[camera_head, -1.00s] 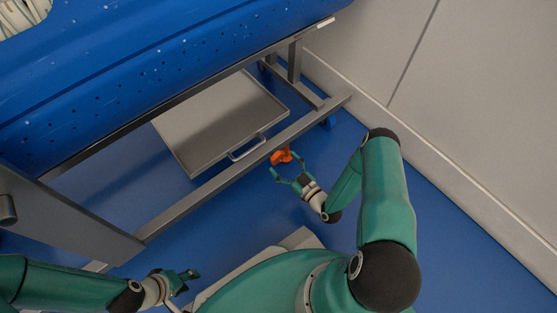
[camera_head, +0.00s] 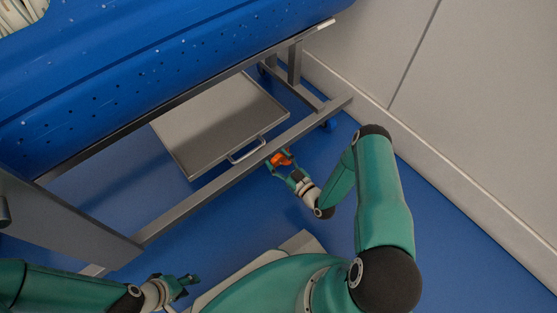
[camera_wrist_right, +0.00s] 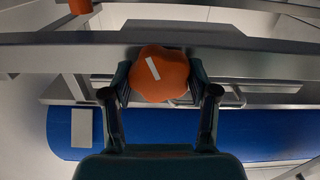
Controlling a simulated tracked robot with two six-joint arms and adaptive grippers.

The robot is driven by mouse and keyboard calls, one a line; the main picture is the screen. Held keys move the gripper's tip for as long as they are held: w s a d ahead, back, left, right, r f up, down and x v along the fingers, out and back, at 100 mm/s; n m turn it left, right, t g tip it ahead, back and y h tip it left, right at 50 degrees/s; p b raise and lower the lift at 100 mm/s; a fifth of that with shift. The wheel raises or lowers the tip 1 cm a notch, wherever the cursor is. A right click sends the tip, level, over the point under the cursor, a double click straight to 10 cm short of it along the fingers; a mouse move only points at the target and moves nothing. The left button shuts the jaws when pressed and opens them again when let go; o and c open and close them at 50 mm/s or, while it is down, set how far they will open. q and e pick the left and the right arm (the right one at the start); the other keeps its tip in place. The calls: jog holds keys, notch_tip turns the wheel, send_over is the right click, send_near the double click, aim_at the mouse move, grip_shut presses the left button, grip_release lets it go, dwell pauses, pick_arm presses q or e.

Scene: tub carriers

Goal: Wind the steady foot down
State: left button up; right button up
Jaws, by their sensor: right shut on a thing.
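The steady foot's orange hand knob (camera_head: 281,160) sits at the lower rail of the tub carrier's frame. In the right wrist view the knob (camera_wrist_right: 160,74) is lobed and has a white stripe slanting across its face. My right gripper (camera_head: 279,162) has its fingers on either side of the knob; in the right wrist view the gripper (camera_wrist_right: 160,82) is shut on it. The foot below the knob is hidden. My left gripper (camera_head: 188,281) is empty at the bottom left, away from the carrier, and its fingers look apart.
The blue perforated tub (camera_head: 170,70) rests on a grey metal frame (camera_head: 215,187). A grey tray (camera_head: 220,120) with a handle is under it. A pale wall (camera_head: 450,120) stands at the right. Another orange part (camera_wrist_right: 80,6) shows at the wrist view's top left.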

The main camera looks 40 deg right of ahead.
jog(key=shift+n, duration=0.3)
jog(key=n+p, duration=0.2)
jog(key=n, duration=0.2)
jog(key=shift+a, duration=0.1)
jog(key=n+p, duration=0.2)
jog(key=n, duration=0.3)
jog(key=shift+s+a+n+p, duration=0.1)
jog(key=shift+a+n+p, duration=0.05)
jog(key=shift+n+p, duration=0.2)
jog(key=n+p, duration=0.2)
jog(key=n, duration=0.3)
jog(key=shift+f+p, duration=0.2)
jog(key=shift+p, duration=0.15)
jog(key=shift+a+f+n+p, duration=0.1)
jog(key=shift+n+p, duration=0.3)
jog(key=shift+n, duration=0.7)
jog(key=shift+a+f+n+p, duration=0.1)
jog(key=shift+n+p, duration=0.3)
jog(key=shift+n, duration=0.65)
jog(key=o, duration=1.1)
jog(key=shift+f, duration=0.1)
jog(key=shift+o, duration=0.3)
jog(key=shift+d, duration=0.2)
